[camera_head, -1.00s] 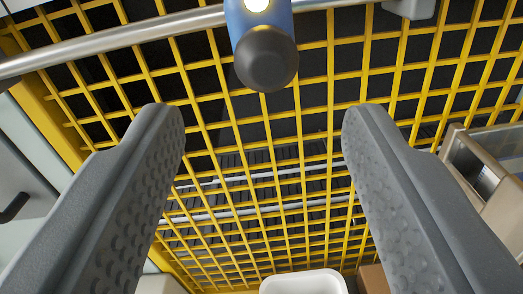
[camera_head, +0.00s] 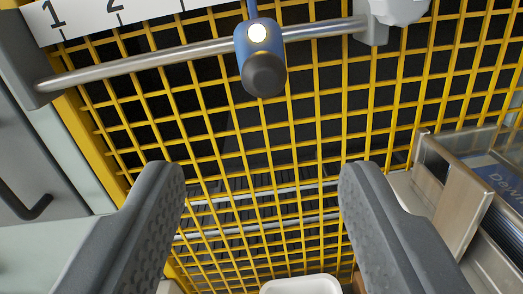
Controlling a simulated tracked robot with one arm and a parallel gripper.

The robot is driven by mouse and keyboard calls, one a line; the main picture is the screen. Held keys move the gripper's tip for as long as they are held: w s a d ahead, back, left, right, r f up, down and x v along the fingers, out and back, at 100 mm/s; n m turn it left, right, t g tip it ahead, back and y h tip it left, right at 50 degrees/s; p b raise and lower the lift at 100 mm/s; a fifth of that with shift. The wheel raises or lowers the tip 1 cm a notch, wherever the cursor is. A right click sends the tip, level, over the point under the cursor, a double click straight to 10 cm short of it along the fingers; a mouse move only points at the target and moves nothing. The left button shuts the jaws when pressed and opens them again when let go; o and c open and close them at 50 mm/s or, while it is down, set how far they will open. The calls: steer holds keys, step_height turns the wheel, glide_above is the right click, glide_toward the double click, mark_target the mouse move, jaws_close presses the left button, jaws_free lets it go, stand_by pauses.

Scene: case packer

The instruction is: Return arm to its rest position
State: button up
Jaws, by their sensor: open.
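My gripper (camera_head: 262,178) shows from the lower left and lower right as two grey fingers with dimpled inner pads. The fingers stand wide apart with nothing between them. Behind them is a yellow mesh guard (camera_head: 300,142). A blue fitting with a black knob and a bright round light (camera_head: 262,62) sits on a metal rail (camera_head: 150,67), above the gap between the fingertips. The fingers appear clear of it. My arm is not in view apart from the gripper.
A white numbered scale strip (camera_head: 85,22) runs along the top left. A grey panel with a dark handle (camera_head: 28,210) is at the left. A metal-framed unit (camera_head: 452,190) stands at the right. A white container (camera_head: 300,285) shows at the bottom edge.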

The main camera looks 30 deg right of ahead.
steer(key=s+a+f+n+y+b, duration=0.3)
steer(key=s+a+f+n+y, duration=0.1)
steer(key=f, duration=0.7)
steer(key=s+a+f+n+t+y+b, duration=0.1)
steer(key=s+a+f+n+y+b, duration=0.3)
steer(key=a+f, duration=0.4)
step_height(320, 180, down, 4)
steer(key=s+n+y, duration=0.1)
steer(key=s+y, duration=0.1)
steer(key=shift+s+f+y, duration=0.15)
steer(key=shift+s+y, duration=0.15)
steer(key=shift+y, duration=0.1)
steer(key=shift+a, duration=0.1)
